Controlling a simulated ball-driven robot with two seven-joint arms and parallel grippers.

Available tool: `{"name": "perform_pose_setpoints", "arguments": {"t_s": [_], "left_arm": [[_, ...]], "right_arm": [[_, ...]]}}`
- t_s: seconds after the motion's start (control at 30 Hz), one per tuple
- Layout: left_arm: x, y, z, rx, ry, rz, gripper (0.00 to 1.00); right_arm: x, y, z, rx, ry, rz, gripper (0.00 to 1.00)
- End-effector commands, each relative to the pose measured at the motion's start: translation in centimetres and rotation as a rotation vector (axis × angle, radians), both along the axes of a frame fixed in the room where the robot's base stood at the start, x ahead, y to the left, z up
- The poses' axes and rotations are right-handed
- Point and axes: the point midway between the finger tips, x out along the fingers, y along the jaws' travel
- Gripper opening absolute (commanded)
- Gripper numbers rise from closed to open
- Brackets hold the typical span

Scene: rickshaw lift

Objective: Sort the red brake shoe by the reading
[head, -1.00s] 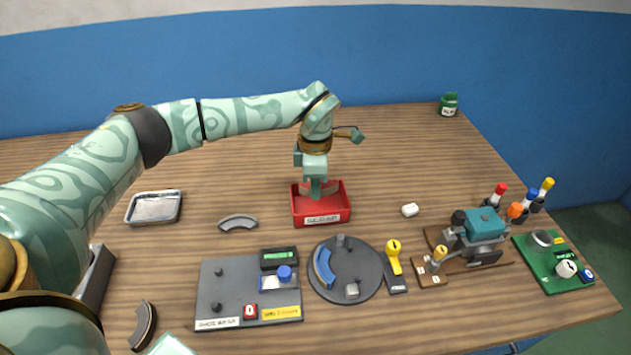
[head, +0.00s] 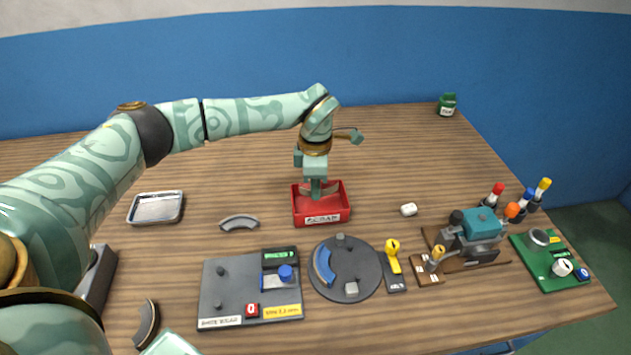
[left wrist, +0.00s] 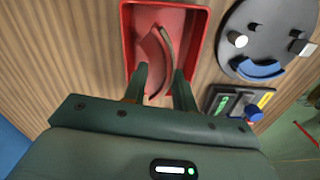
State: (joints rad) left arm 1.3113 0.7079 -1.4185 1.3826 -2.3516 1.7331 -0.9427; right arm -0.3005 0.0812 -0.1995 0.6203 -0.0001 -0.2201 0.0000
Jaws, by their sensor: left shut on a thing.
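My left gripper (head: 317,190) reaches down into the red box labelled SCRAP (head: 335,212). Its fingers are shut on the red brake shoe, a curved piece with a grey edge, seen best between the fingertips in the left wrist view (left wrist: 154,58). The shoe is within the box's outline in that view; I cannot tell if it touches the floor. A gauge plate (head: 233,310) labelled SHOE WEAR, with a small green display (head: 281,254), lies in front of the box. A blue shoe (head: 323,267) lies on the round grey plate (head: 343,287). My right gripper is out of view.
A grey shoe (head: 239,222) lies left of the box and a dark one (head: 147,322) at front left. A metal tray (head: 156,207) stands further left. A yellow-headed tool (head: 392,253), a teal-topped machine (head: 483,225) and a green board (head: 553,265) are right. The back table is mostly clear.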

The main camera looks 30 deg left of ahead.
Motion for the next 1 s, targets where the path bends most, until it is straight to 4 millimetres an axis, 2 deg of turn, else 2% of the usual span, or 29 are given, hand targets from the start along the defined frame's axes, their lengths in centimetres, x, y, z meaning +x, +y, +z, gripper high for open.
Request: {"name": "perform_pose_setpoints", "arguments": {"t_s": [1.0], "left_arm": [[-0.01, 0.00, -0.52, 0.000, 0.001, 0.000, 0.01]], "right_arm": [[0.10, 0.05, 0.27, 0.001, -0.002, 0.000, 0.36]]}}
